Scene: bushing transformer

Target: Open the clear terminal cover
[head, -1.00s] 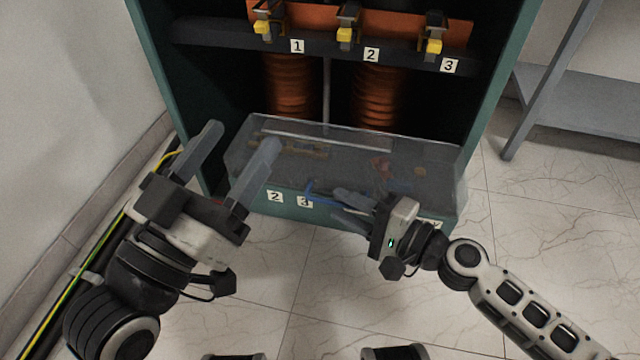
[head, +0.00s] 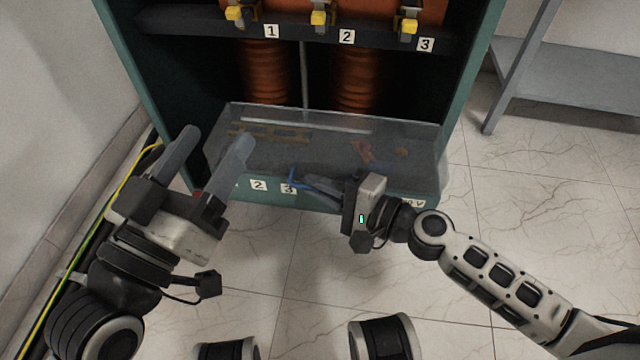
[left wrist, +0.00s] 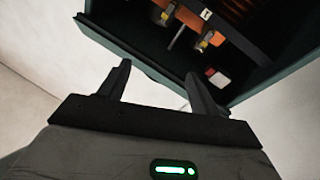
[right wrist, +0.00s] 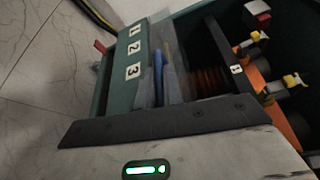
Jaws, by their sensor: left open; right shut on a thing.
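The clear terminal cover (head: 400,140) sits across the low front of the green cabinet, with parts showing through it. How the bar joins the cover is not clear. My left gripper (head: 215,138) is open and empty, above the cover's left end. Its two spread fingers also show in the left wrist view (left wrist: 158,82).
A cable (head: 70,265) runs along the left wall. A grey shelf (head: 570,85) stands at right. The floor in front is clear.

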